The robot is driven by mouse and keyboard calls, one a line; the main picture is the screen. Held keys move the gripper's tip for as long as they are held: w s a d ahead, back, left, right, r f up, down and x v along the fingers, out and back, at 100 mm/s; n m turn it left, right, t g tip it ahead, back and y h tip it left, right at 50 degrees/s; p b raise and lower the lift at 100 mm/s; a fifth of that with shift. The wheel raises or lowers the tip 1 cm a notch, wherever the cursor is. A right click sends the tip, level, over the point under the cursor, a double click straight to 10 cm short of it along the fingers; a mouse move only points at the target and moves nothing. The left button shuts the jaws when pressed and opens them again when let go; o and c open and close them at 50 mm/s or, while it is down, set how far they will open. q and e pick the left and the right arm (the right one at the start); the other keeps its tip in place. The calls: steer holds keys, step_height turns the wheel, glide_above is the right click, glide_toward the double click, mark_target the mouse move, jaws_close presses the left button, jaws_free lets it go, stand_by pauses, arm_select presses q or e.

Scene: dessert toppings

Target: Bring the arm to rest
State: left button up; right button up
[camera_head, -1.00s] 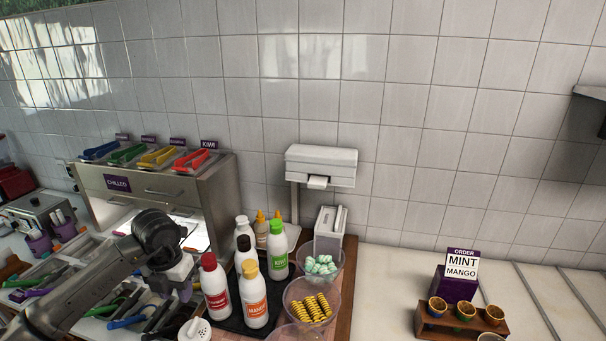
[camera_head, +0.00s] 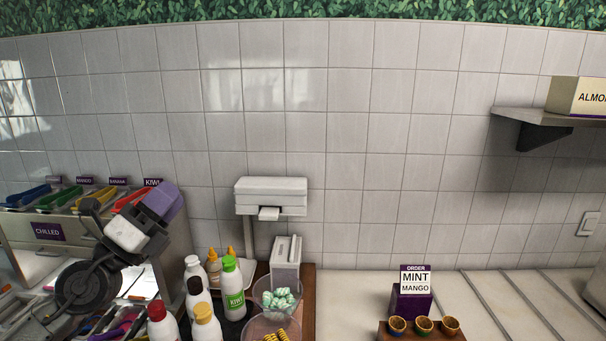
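My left gripper (camera_head: 163,200) is raised at the left of the head view, in front of the chilled cabinet (camera_head: 48,232). Its tip has a purple block-like end and points up and right. From this angle I cannot tell whether its fingers are open or shut. It is apart from the sauce bottles to its right. My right gripper is not in view.
Several bottles, including a green-capped kiwi bottle (camera_head: 233,290), stand right of my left arm. A bowl of mint pieces (camera_head: 277,297) is beside them. An order sign (camera_head: 415,281) stands behind a wooden cup holder (camera_head: 400,335). A wall shelf (camera_head: 520,115) is at upper right.

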arm_select(q)
steer(key=s+a+r+n+t+y, duration=0.2)
steer(key=r+n+t+y, duration=0.15)
steer(key=n+y, duration=0.4)
steer(key=s+a+r+n+t+y, duration=0.2)
steer(key=n+t+y, duration=0.3)
steer(key=n+y, duration=0.3)
steer(key=s+d+f+n+g, duration=0.1)
steer(key=s+f+n+g, duration=0.35)
steer(key=f, duration=0.65)
steer(key=s+d+f+n+g, duration=0.1)
steer(key=s+f+n+g, duration=0.3)
steer(key=f, duration=0.8)
steer(key=s+d+f+n+g, duration=0.25)
steer(key=f+n+g, duration=0.3)
steer(key=f, duration=0.55)
steer(key=s+f+n+g, duration=0.2)
steer(key=s+f+g, duration=0.8)
steer(key=s+f, duration=1.75)
step_height(320, 180, up, 24)
steer(key=p, duration=2.3)
steer(key=shift+w+d+r+h, duration=0.15)
steer(key=shift+w+r+h, duration=0.1)
steer(key=shift+w+h, duration=0.15)
